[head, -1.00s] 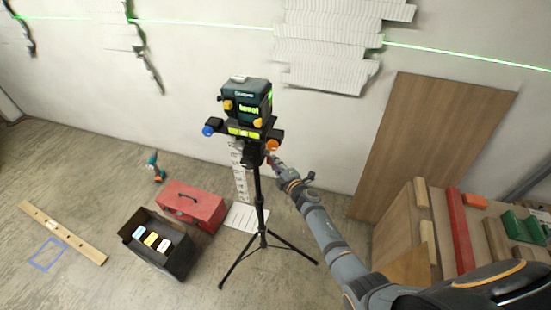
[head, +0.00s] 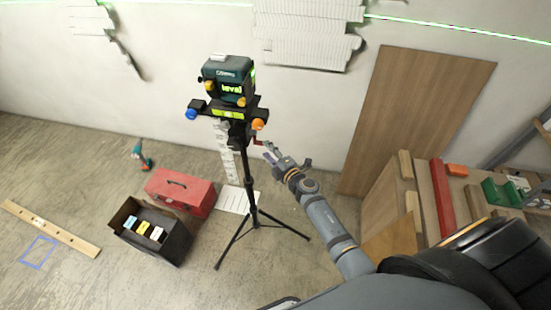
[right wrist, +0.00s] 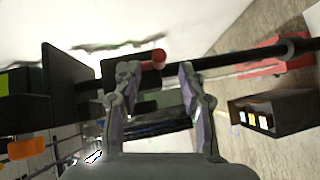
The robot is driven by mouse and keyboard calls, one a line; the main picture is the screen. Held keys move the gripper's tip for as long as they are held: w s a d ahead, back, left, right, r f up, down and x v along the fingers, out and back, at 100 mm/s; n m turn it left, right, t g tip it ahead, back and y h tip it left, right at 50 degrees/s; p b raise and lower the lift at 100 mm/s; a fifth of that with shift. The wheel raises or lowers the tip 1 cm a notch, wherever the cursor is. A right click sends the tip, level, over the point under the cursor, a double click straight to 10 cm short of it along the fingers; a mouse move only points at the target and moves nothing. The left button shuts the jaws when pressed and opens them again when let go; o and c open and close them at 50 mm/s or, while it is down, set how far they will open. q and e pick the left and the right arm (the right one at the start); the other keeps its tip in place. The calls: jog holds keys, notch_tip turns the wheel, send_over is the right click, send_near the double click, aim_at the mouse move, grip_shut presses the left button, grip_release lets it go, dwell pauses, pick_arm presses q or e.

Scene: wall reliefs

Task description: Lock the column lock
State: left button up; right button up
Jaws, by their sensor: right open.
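A green laser level (head: 228,80) sits on top of a black tripod (head: 248,185), on a mount with blue and orange knobs. The column lock is a small red lever (head: 258,142) on the right side of the tripod's column, below the mount. In the right wrist view the red lever (right wrist: 150,58) shows near the fingertips, with the black column running behind. My right gripper (head: 268,152) is open and comes in from the right, close to the lever. In the right wrist view I cannot tell whether its fingers (right wrist: 157,80) touch the lever. My left gripper is not in view.
A red toolbox (head: 180,190) and a black open box (head: 150,232) stand on the floor left of the tripod. A wooden board (head: 415,120) leans on the wall. A wooden bench (head: 395,205) with tools is at the right.

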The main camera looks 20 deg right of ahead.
jog(key=v, duration=0.6)
jog(key=shift+s, duration=0.25)
jog(key=s+d+f+m+g+h, duration=0.15)
jog(key=s+f+m, duration=0.35)
jog(key=f, duration=0.5)
jog(key=s+d+f+m+g+h, duration=0.1)
jog(key=s+d+f+m+g, duration=0.15)
jog(key=s+f, duration=0.55)
jog(key=s+d+f+m+g+h, duration=0.25)
jog(key=s+f+m, duration=0.2)
jog(key=f, duration=0.65)
jog(key=s+f+m+g, duration=0.2)
jog(key=s+f, duration=0.2)
jog(key=s, duration=0.5)
jog(key=s+f+m+g, duration=0.2)
jog(key=s+f+g, duration=0.1)
jog(key=s, duration=0.6)
jog(key=s+f+m+g, duration=0.2)
jog(key=s+f, duration=0.3)
jog(key=s, duration=0.4)
jog(key=shift+d+g+y, duration=0.25)
jog(key=shift+g+y, duration=0.15)
jog(key=shift+g, duration=0.15)
